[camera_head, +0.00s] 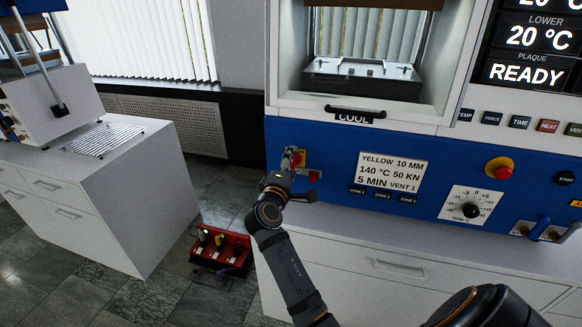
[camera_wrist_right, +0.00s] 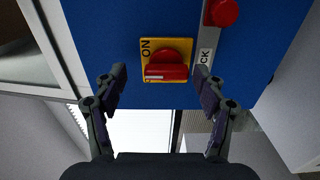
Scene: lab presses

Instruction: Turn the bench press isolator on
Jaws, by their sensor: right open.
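The bench press isolator is a red rotary handle (camera_wrist_right: 166,66) on a yellow plate (camera_wrist_right: 184,44) marked ON, set in the blue press front. In the right wrist view the handle's bar lies level across the picture, with ON at the plate's upper left. In the head view the isolator's yellow plate (camera_head: 303,159) is partly hidden by my right gripper (camera_head: 294,162). In the right wrist view my right gripper (camera_wrist_right: 159,80) is open, one finger on each side of the handle, with gaps between. Touch cannot be told. My left gripper is not in view.
A red knob (camera_wrist_right: 222,12) on a grey strip lettered partly LOCK is beside the plate. The blue panel has a recipe label (camera_head: 390,173), a red stop button (camera_head: 499,168) and a temperature dial (camera_head: 470,209). A red box (camera_head: 221,249) lies on the floor by the white cabinet (camera_head: 110,190).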

